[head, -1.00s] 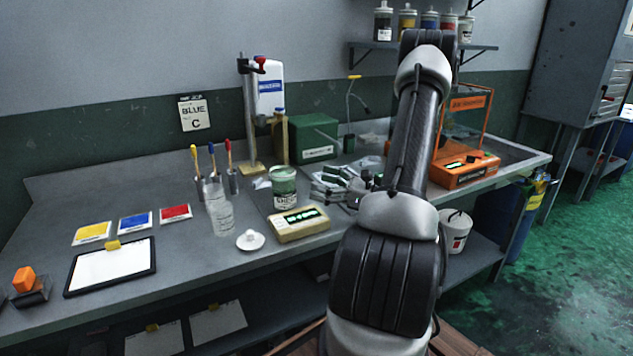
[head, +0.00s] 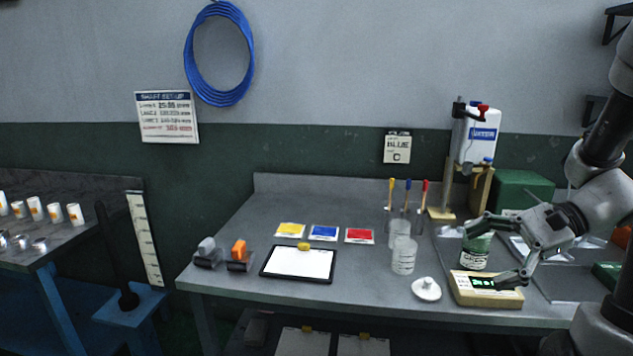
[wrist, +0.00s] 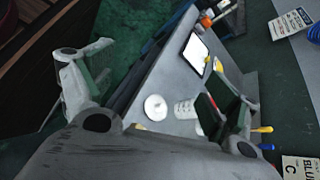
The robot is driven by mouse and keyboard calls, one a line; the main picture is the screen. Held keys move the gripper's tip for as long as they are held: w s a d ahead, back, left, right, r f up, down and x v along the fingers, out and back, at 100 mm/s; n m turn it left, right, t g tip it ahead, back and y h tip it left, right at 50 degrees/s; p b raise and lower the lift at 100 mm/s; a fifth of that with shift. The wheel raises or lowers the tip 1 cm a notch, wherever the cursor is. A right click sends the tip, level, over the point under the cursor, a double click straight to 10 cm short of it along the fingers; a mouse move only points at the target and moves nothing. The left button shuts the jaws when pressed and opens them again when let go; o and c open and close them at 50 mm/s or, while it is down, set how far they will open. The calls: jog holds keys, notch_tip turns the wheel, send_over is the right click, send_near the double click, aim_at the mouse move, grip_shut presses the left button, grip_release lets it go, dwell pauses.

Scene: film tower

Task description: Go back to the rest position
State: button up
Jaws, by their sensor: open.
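My gripper (head: 484,252) is open at the right of the head view, with its fingers spread on either side of a green-and-white labelled jar (head: 475,251). From this view I cannot tell whether the fingers are around the jar or in front of it. The jar stands at the scale (head: 485,290), which has a lit green display. In the wrist view my gripper (wrist: 150,95) has its fingers wide apart with nothing between them close by. The bench, white lid (wrist: 155,107) and clear cup (wrist: 185,109) show beyond.
The bench (head: 350,290) holds a clipboard (head: 298,263), yellow, blue and red cards, clear cups (head: 403,255), a white lid (head: 426,289) and a dispenser stand (head: 470,150). A blue-legged table (head: 40,255) stands at the left.

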jog(key=s+d+r+n+t+h, duration=0.2)
jog(key=s+d+r+n+h, duration=0.2)
jog(key=s+r+n+h, duration=0.3)
jog(key=s+n+h, duration=0.2)
jog(key=n+h, duration=0.2)
jog(key=n, duration=0.2)
jog(key=shift+r, duration=0.2)
jog(key=shift+o, duration=1.2)
jog(key=shift+d+r+n+t+h, duration=0.2)
jog(key=shift+r+n+t+h, duration=0.1)
jog(key=shift+r+n+t, duration=0.15)
